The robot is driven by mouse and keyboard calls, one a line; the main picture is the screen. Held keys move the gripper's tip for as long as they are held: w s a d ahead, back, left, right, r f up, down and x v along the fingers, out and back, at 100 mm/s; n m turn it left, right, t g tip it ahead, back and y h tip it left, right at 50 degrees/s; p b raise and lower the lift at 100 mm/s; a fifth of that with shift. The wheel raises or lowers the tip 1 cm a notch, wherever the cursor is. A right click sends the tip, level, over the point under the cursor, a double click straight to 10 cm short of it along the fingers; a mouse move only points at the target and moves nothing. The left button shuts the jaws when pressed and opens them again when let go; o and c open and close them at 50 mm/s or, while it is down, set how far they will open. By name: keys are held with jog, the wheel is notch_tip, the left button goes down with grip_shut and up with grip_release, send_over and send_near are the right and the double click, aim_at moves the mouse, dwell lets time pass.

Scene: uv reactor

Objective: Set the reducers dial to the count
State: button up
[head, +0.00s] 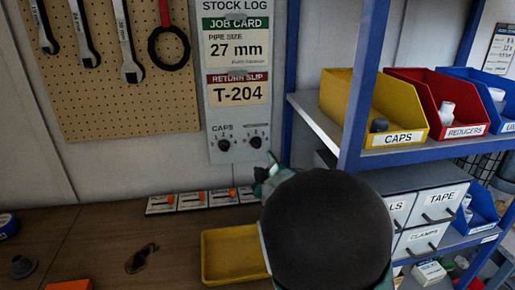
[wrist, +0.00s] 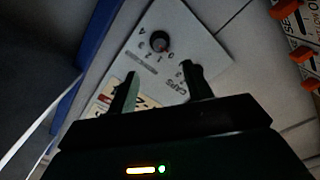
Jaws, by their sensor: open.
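The stock log panel (head: 237,100) hangs on the wall with two dark dials low on it. The left dial (head: 224,145) is under the word CAPS. The right dial (head: 255,142) has an unreadable label; its setting is too small to tell. In the wrist view that dial (wrist: 160,42) shows beyond the fingertips, digits around it. My gripper (head: 266,168) is open and empty just below the right dial; in the wrist view its fingers (wrist: 162,72) stand apart before the panel. The red REDUCERS bin (head: 412,98) holds a white piece (head: 446,108); its inside is partly hidden.
A yellow CAPS bin (head: 344,98) and a blue bin (head: 482,82) share the shelf beside a blue post (head: 361,85). A row of small cards with orange sliders (head: 190,200) lies below the panel. A yellow tray (head: 228,243) sits on the bench. My arm hides part of the shelving.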

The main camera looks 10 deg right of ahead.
aim_at(257, 146)
jog(key=w, duration=1.1)
jog(key=shift+w+d, duration=0.1)
jog(key=c, duration=1)
jog(key=shift+m, duration=3.9)
